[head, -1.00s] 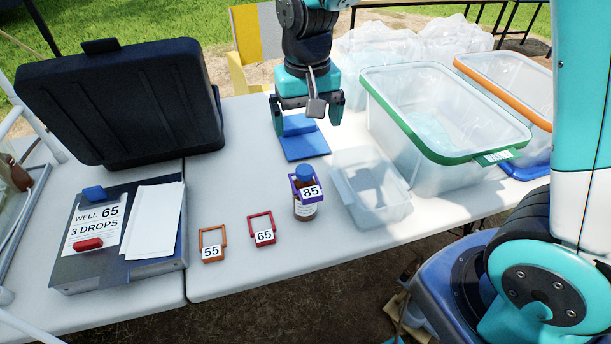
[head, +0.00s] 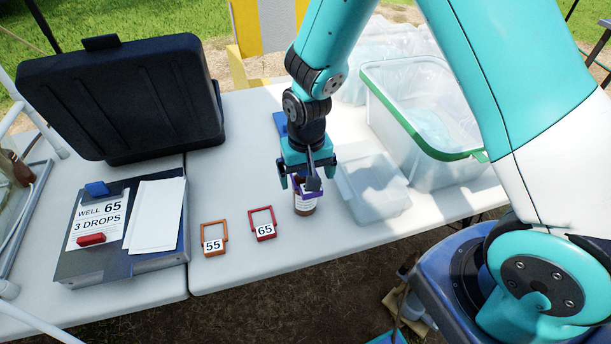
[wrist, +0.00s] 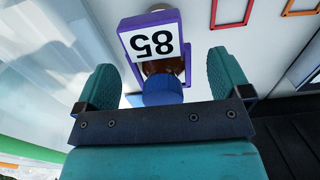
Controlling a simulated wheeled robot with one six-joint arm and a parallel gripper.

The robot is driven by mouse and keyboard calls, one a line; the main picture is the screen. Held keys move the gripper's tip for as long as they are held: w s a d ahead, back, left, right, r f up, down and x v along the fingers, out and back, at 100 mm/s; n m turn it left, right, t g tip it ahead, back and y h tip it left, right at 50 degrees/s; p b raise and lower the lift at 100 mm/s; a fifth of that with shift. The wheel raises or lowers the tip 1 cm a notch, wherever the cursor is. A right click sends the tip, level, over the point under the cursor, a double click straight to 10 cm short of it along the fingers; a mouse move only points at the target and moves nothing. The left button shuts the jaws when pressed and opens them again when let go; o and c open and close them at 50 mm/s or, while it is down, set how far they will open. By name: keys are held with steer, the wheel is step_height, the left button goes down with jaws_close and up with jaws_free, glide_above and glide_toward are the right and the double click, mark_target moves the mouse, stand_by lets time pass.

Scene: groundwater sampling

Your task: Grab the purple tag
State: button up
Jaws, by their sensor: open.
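The purple tag (wrist: 153,40), marked 85, hangs around the neck of a brown bottle with a blue cap (wrist: 161,88). In the head view the bottle (head: 305,207) stands on the table, and my gripper hides its cap and most of the purple tag (head: 316,190). My gripper (head: 308,182) is above the bottle, pointing down. In the wrist view my gripper (wrist: 161,85) is open, with one finger on each side of the cap and tag. The fingers appear apart from both.
An orange tag marked 55 (head: 214,226) and a red tag marked 65 (head: 251,216) lie left of the bottle. A clear tray (head: 392,207) is close on the right, with a green-rimmed bin (head: 408,143) behind it. A black case (head: 60,105) and clipboard box (head: 168,268) stand left.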

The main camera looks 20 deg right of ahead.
steer(key=shift+f, duration=0.1)
steer(key=shift+c, duration=0.3)
steer(key=c, duration=0.9)
steer(key=shift+c, duration=0.2)
